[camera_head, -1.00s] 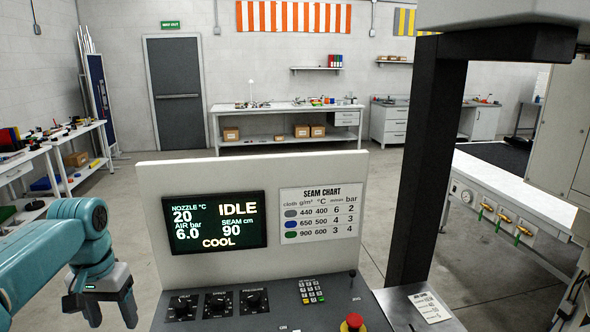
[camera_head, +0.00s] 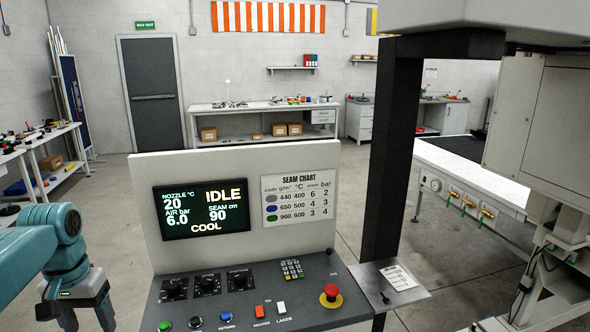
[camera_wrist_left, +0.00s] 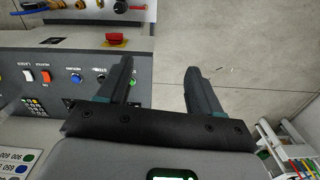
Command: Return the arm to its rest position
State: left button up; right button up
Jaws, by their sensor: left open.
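My left arm comes in from the left in the head view. Its gripper (camera_head: 88,318) hangs down to the left of the control console (camera_head: 262,313), with the fingertips near the bottom edge. In the left wrist view the two dark fingers of the gripper (camera_wrist_left: 160,80) stand wide apart with nothing between them, over bare floor and the console's edge. My right gripper is in neither view.
The console carries a screen (camera_head: 205,210) reading IDLE and COOL, a seam chart (camera_head: 298,197), knobs, buttons and a red emergency stop (camera_head: 330,295). A dark post (camera_head: 397,150) and the welder body (camera_head: 555,130) stand at right. Open floor lies behind.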

pick_arm(q)
jog(key=d+f+m+h, duration=0.1)
jog(key=d+f, duration=0.8)
jog(key=f, duration=0.5)
jog(key=d+f+m+h, duration=0.1)
jog(key=d+f+h, duration=0.1)
jog(key=d+f, duration=0.9)
jog(key=s+d+f+n, duration=0.1)
jog(key=s+d+f, duration=0.3)
jog(key=s+f, duration=0.3)
jog(key=s+d+f+h, duration=0.1)
jog(key=s+d+f, duration=0.3)
jog(key=s+f, duration=0.3)
jog(key=s, duration=0.5)
jog(key=shift+s+n, duration=0.25)
jog(key=shift+n, duration=0.15)
